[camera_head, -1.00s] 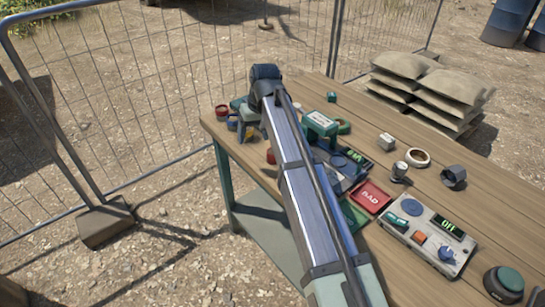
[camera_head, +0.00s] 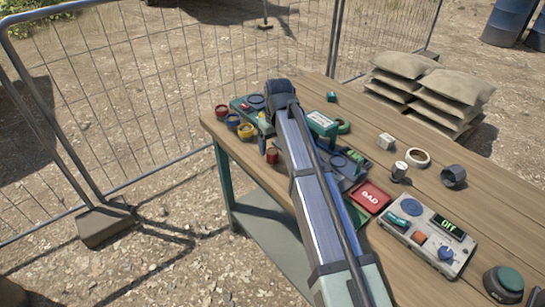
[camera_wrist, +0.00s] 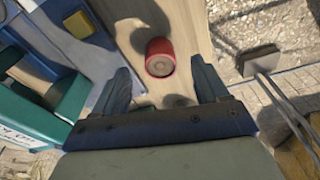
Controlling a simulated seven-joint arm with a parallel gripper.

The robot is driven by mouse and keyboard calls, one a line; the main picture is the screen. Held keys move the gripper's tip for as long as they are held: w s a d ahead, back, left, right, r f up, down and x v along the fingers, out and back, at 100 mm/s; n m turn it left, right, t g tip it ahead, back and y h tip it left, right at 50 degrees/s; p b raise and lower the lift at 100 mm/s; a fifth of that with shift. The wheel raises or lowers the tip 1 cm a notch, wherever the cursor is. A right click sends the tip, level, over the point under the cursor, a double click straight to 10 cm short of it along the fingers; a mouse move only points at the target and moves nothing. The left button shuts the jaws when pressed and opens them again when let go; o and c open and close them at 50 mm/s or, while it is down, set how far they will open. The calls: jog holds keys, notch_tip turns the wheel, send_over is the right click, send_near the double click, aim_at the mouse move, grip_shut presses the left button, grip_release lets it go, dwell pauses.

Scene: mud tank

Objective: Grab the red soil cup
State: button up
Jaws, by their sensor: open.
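In the wrist view a red cup (camera_wrist: 159,58) stands on the wooden table near its edge. My gripper (camera_wrist: 163,76) is open, and the cup shows in the gap between its fingertips, with nothing held. In the head view a lone red cup (camera_head: 272,156) stands near the table's left edge, beside my arm; it looks like the same one. Another red cup (camera_head: 222,111) stands farther back in a row with a blue cup (camera_head: 233,120) and a yellow cup (camera_head: 245,131). My arm hides most of the gripper in the head view.
A green box (camera_head: 322,123) and a grey device (camera_head: 350,162) lie right of my arm. A red tray marked BAD (camera_head: 370,196) and a control panel (camera_head: 430,235) are nearer. A wire fence (camera_head: 150,90) stands beyond the table.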

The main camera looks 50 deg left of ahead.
aim_at(273, 152)
jog(key=shift+w+a+f, duration=0.1)
jog(key=shift+a+f, duration=0.1)
jog(key=shift+f, duration=0.65)
jog(key=shift+a+f, duration=0.15)
jog(key=shift+f, duration=0.75)
jog(key=shift+w+a+f, duration=0.1)
jog(key=shift+a+f, duration=0.1)
jog(key=shift+f, duration=0.65)
jog(key=c, duration=1.2)
